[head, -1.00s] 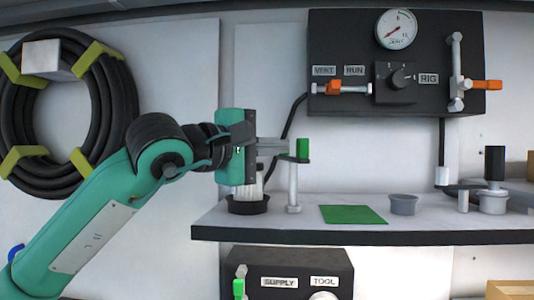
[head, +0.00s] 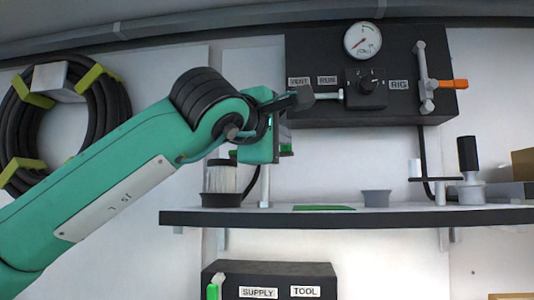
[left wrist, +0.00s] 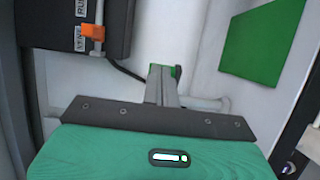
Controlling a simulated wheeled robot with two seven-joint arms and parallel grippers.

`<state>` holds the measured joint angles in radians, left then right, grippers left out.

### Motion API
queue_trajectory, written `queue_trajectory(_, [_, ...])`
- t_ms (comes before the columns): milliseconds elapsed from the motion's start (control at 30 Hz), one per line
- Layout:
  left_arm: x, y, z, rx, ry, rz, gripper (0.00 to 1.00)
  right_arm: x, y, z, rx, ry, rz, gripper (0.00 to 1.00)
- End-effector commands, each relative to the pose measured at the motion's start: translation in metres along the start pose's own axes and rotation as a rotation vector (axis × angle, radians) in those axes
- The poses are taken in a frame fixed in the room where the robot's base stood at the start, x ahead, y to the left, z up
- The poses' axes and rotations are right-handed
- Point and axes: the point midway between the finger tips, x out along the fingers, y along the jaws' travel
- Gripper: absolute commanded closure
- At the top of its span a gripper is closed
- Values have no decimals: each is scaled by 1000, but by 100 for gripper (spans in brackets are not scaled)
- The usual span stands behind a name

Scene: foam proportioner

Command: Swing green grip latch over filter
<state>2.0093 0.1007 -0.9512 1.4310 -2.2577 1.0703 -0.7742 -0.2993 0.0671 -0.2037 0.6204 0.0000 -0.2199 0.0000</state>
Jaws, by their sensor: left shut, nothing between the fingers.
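The filter (head: 221,180) is a clear cylinder in a black cup at the left of the shelf. Beside it stands the pale latch post (head: 265,188). The latch's green grip (head: 287,149) shows partly at the right edge of my left gripper (head: 284,138), which hides much of the latch arm. In the left wrist view the green grip (left wrist: 156,69) is at the tips of the grey fingers, and the post (left wrist: 208,104) lies beyond to the right. My left gripper is shut and empty, close to the grip; I cannot tell if they touch. My right gripper is out of view.
A black panel with gauge (head: 363,41) and an orange-handled valve (head: 453,84) is close above my gripper. The shelf (head: 350,217) holds a green pad (head: 323,208), a grey cup (head: 376,198) and a black-handled fitting (head: 468,160). A hose coil hangs at left.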

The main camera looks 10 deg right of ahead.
Motion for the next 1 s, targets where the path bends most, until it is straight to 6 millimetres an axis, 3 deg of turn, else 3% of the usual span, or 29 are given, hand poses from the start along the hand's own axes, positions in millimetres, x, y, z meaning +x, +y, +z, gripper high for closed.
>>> queue_trajectory(500, [20, 0, 11, 1, 0, -1, 100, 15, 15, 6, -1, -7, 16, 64])
queue_trajectory(1000, [23, 0, 12, 1, -2, -1, 100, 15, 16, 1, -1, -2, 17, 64])
